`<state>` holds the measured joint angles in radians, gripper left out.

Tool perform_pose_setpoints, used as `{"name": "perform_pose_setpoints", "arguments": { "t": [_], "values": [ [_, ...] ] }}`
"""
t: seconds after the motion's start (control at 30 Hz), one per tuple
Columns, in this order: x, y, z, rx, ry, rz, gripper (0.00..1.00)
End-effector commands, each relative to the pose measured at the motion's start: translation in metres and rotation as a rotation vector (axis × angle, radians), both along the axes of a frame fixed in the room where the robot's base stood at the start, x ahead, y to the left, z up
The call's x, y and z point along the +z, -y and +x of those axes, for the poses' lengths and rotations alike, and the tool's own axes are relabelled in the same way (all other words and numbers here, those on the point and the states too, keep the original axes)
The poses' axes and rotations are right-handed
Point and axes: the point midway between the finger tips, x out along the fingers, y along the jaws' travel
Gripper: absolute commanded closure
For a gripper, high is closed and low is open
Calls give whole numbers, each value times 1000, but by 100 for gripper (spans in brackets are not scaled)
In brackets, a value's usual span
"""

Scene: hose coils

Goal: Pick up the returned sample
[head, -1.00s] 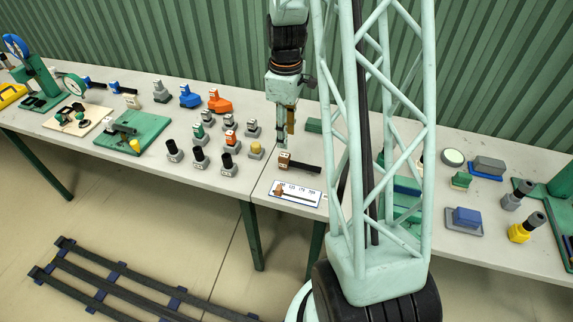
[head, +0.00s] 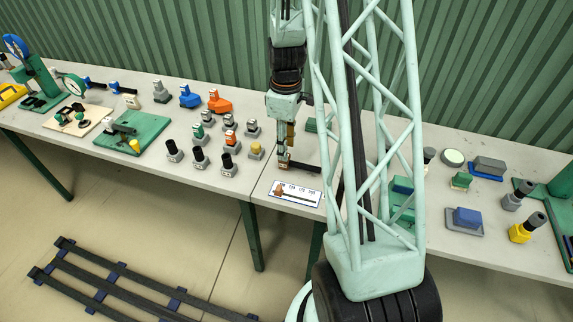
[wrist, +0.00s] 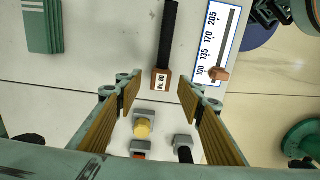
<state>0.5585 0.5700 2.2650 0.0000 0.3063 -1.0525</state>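The likely returned sample is a short black hose with a brown end block (wrist: 160,79) that bears a small white label. It lies flat on the table just in front of my fingertips in the wrist view. In the head view its black hose (head: 306,168) points right and the gripper partly hides the block. My gripper (wrist: 158,92) is open and empty, its ribbed tan pads on either side of the line of the block. In the head view my gripper (head: 284,152) is low above the block; contact cannot be told.
A white card (head: 296,193) with a printed scale and a brown marker lies in front of the sample. Grey-based pieces with a yellow cap (head: 255,149) and black caps stand to the left. A green block (wrist: 40,25) lies behind. The table around the hose is clear.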

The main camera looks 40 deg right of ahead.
Motion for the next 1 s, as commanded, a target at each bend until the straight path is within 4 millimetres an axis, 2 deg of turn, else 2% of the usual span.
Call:
{"name": "perform_pose_setpoints", "arguments": {
  "t": [0.27,0.7,1.0],
  "values": [
    [-5,0,-1,0,-1,0,65],
    [-40,-2,-4,0,-3,2,65],
    [-52,-1,-3,0,-1,0,65]
  ]
}}
